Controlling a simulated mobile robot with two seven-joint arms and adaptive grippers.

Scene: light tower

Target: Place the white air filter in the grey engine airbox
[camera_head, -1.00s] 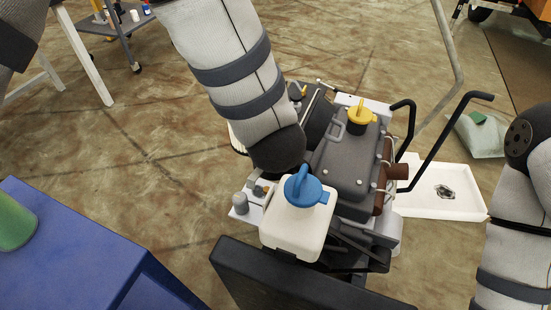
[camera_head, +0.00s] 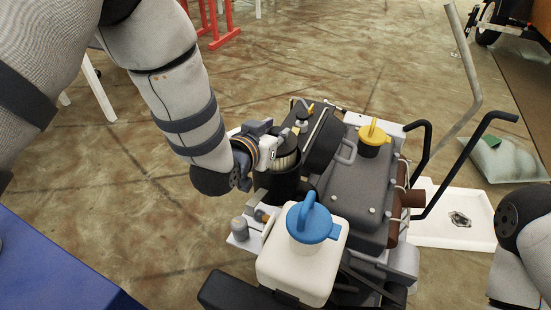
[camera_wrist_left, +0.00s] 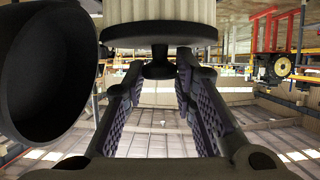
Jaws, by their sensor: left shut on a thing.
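The white pleated air filter (camera_head: 287,150) shows beside my left gripper (camera_head: 258,150) in the head view. In the left wrist view the filter (camera_wrist_left: 160,12) has a black end cap with a small knob. My left gripper (camera_wrist_left: 160,70) is shut on that knob. A dark cylindrical housing (camera_head: 276,185), probably the engine airbox, stands below the filter on the engine's left side. I cannot tell whether the filter is just above its rim or partly inside. A dark open cylinder (camera_wrist_left: 42,65) shows at the left of the wrist view. My right gripper is out of view.
A white bottle with a blue cap (camera_head: 310,225) stands in front of the housing. The grey engine cover (camera_head: 350,175) with a yellow cap (camera_head: 373,135) lies to the right. Black handles (camera_head: 465,160) rise at the right. A white tray (camera_head: 455,235) lies on the floor.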

